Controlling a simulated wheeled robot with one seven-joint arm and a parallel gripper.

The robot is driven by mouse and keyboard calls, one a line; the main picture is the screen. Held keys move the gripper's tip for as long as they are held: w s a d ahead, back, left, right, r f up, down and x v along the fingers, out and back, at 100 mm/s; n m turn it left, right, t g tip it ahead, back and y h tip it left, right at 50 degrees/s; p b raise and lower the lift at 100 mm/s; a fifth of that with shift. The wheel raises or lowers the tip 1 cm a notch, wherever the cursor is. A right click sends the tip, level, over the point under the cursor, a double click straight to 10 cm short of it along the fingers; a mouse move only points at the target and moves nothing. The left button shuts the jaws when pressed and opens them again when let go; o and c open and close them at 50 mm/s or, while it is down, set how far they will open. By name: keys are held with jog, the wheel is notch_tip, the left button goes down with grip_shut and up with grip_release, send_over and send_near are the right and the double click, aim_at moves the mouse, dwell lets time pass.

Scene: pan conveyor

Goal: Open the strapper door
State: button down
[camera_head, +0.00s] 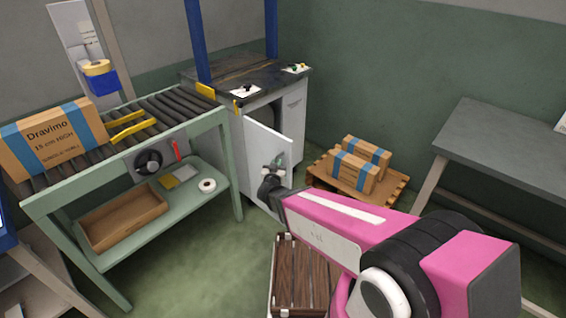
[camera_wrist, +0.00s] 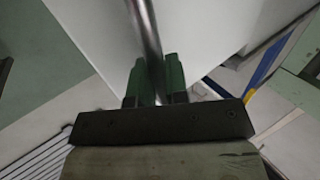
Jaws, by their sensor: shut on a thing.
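The strapper (camera_head: 258,85) is a white cabinet with a dark top, standing against the green wall beyond the roller conveyor. Its white door (camera_head: 262,145) stands partly open, swung out from the cabinet front, with a dark gap behind its upper edge. My gripper (camera_head: 278,166) is at the door's outer face, near its right edge. In the wrist view, the green fingers of my gripper (camera_wrist: 155,82) are shut on a round metal handle bar (camera_wrist: 146,30). The white door panel (camera_wrist: 200,35) fills much of that view behind the bar. The handle is mostly hidden in the head view.
A green-framed roller conveyor (camera_head: 150,140) carrying a carton (camera_head: 52,138) stands on the left. A pallet (camera_head: 350,185) with cartons is right of the strapper. A slatted wooden crate (camera_head: 300,270) is on the floor below my arm. A grey table (camera_head: 500,150) stands at right.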

jog(key=shift+s+a+m+h, duration=0.35)
jog(key=shift+s+a+h, duration=0.2)
jog(key=shift+a, duration=0.25)
jog(key=shift+s+a+m+h, duration=0.4)
jog(key=shift+a+h, duration=0.15)
jog(key=shift+a, duration=0.2)
jog(key=shift+g, duration=0.3)
jog(key=c, duration=1.1)
grip_release()
jog(key=shift+c, duration=0.2)
jog(key=v, duration=1.1)
